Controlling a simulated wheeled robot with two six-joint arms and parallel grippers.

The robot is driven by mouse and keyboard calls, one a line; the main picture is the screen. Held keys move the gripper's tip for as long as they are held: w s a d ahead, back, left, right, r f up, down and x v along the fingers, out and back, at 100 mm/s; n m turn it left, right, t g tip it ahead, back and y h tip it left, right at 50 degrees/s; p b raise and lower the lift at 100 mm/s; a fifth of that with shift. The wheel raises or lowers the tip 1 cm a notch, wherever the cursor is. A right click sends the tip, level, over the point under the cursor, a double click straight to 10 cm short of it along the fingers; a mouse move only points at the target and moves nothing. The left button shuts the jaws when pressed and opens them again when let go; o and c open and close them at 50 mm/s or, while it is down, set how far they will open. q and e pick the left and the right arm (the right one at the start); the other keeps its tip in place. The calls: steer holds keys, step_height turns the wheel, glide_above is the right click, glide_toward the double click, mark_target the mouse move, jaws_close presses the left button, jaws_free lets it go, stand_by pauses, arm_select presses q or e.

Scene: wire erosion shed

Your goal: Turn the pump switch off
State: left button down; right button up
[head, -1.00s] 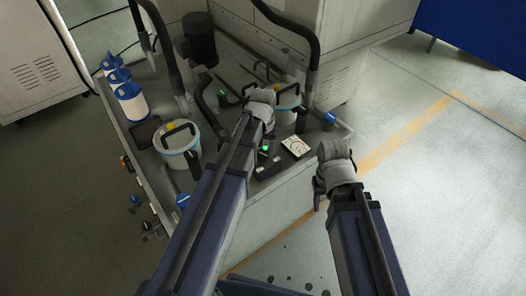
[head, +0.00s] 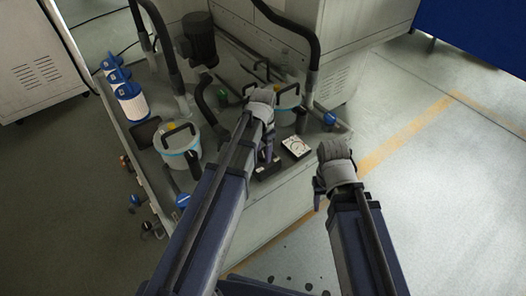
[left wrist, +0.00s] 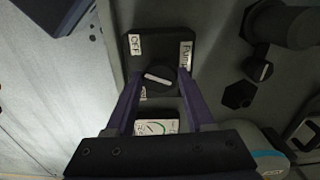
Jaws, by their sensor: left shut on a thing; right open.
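The pump switch is a dark box (left wrist: 159,47) with a round knob (left wrist: 160,79) bearing a white bar. The bar lies nearly crosswise, slightly tilted, in the left wrist view. An "OFF" label is at upper left, a "PUMP" label at right, and another label is mostly hidden at lower left. My left gripper (left wrist: 158,88) has its fingers on both sides of the knob and is shut on it. In the head view the switch box (head: 267,168) shows below my left gripper (head: 267,150), which partly hides it. My right gripper (head: 319,190) is open and empty, right of the bench.
A white dial gauge (head: 296,147) sits right beside the switch. White buckets with black handles (head: 178,140) and (head: 287,97), black hoses (head: 313,60) and a dark motor (head: 199,38) crowd the tank top. The floor at right is free.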

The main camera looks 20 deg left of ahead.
mark_target(263, 154)
arm_select(q)
steer(key=shift+m, duration=0.7)
steer(key=shift+c, duration=1.3)
jaws_free()
steer(key=shift+r, duration=0.1)
step_height(263, 154, up, 8)
steer(key=p, duration=0.8)
steer(key=shift+f, duration=0.2)
